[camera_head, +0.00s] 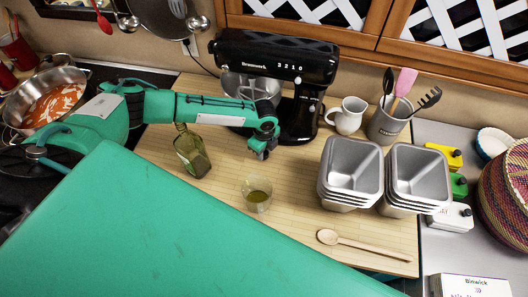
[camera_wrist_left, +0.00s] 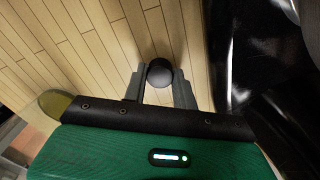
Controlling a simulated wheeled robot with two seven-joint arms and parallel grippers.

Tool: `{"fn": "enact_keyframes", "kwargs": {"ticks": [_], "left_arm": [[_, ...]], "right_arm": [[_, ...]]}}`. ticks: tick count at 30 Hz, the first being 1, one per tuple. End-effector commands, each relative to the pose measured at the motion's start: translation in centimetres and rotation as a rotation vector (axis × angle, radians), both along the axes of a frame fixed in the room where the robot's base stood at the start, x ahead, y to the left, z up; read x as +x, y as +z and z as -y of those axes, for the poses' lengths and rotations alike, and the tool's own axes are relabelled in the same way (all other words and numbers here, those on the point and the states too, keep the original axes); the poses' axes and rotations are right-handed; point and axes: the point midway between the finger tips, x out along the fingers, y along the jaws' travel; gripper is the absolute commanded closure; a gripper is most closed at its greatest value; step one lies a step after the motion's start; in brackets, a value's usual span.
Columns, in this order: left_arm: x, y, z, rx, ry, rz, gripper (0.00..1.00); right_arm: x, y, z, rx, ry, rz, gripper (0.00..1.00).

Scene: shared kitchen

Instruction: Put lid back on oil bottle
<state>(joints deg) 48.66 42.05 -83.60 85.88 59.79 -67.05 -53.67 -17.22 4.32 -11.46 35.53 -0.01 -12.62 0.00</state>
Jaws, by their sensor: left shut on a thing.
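The oil bottle (camera_head: 192,155), dark green glass, stands upright on the wooden board, below my left forearm. My left gripper (camera_head: 262,152) is to its right, above the board and apart from it. In the left wrist view, my left gripper (camera_wrist_left: 160,88) is shut on a small round dark lid (camera_wrist_left: 160,72) between its fingertips. In the head view the lid is too small and dark to tell from the fingers. My right gripper is not in view.
A glass with oil (camera_head: 257,196) stands just below the left gripper. A black stand mixer (camera_head: 275,60) is behind it. Stacked metal tins (camera_head: 352,165) and a wooden spoon (camera_head: 365,245) are to the right. A pot (camera_head: 50,100) sits on the stove at left.

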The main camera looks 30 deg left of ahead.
Motion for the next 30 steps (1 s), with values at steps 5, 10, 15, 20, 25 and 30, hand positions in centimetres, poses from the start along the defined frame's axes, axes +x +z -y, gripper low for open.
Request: {"fn": "enact_keyframes", "kwargs": {"ticks": [5, 10, 15, 20, 25, 30], "left_arm": [[0.1, 1.6, -0.1, -0.002, 0.000, 0.003, 0.93], [0.1, 5.4, -0.1, -0.001, -0.002, 0.007, 0.93], [0.1, 10.7, 0.0, -0.001, -0.002, 0.008, 0.93], [0.1, 15.0, 0.0, 0.000, -0.001, 0.006, 0.93], [0.1, 18.0, 0.0, -0.001, -0.001, 0.003, 0.93], [0.0, 19.4, 0.0, 0.000, 0.000, 0.001, 0.93]], "right_arm": [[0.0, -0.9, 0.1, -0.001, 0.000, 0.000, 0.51], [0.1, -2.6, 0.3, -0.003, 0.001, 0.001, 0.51], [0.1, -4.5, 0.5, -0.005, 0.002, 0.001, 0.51], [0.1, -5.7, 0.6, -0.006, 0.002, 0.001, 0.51], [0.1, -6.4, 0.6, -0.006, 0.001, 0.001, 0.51], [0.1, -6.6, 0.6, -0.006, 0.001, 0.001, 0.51]]}}
